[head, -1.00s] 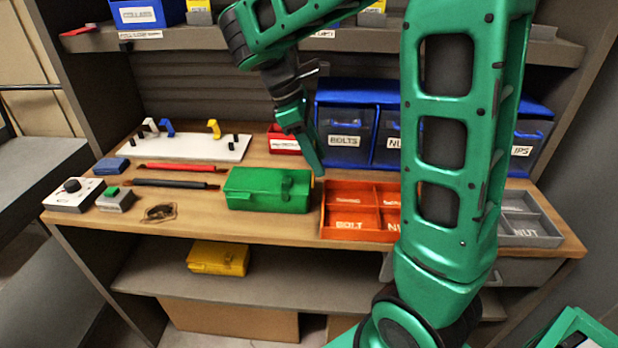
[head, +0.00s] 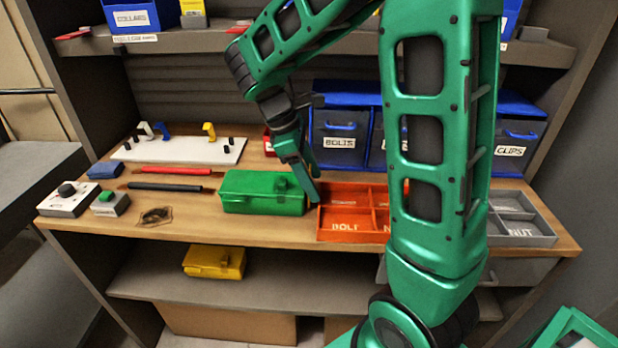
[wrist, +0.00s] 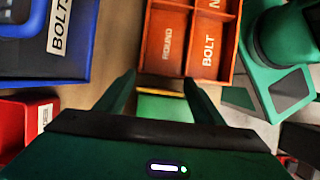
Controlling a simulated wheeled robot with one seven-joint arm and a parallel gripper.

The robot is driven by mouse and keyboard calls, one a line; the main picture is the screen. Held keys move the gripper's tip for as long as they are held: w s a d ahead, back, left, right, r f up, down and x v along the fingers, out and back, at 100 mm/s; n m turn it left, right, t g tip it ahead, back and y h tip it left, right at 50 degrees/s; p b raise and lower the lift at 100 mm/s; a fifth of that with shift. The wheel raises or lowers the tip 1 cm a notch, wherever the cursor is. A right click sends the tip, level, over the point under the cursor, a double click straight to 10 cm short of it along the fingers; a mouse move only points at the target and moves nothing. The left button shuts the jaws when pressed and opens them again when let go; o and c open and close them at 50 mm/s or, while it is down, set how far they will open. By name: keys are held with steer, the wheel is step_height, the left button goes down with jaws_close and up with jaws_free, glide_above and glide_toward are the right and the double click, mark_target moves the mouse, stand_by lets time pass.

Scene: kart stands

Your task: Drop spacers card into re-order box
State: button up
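The small red box (head: 268,142) stands at the back of the worktop, left of the blue bins. It is largely hidden by my arm in the head view. In the wrist view the red box (wrist: 22,128) is at the left edge with a white label too small to read. My gripper (head: 311,198) points down near the gap between the green case and the orange tray. Its fingers are apart in the wrist view (wrist: 160,85). A thin yellow strip (wrist: 160,93) shows between them; I cannot tell whether it is the spacers card. No card is clearly readable.
The green case (head: 262,192) lies left of the orange tray (head: 345,236). The blue BOLTS bin (head: 340,130) stands behind. A grey tray (head: 525,240) is at the right. Red and dark tools, a white board (head: 180,150) and small devices occupy the left. The upper shelf overhangs behind.

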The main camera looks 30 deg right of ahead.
steer(key=shift+r, duration=0.1)
steer(key=v, duration=1.2)
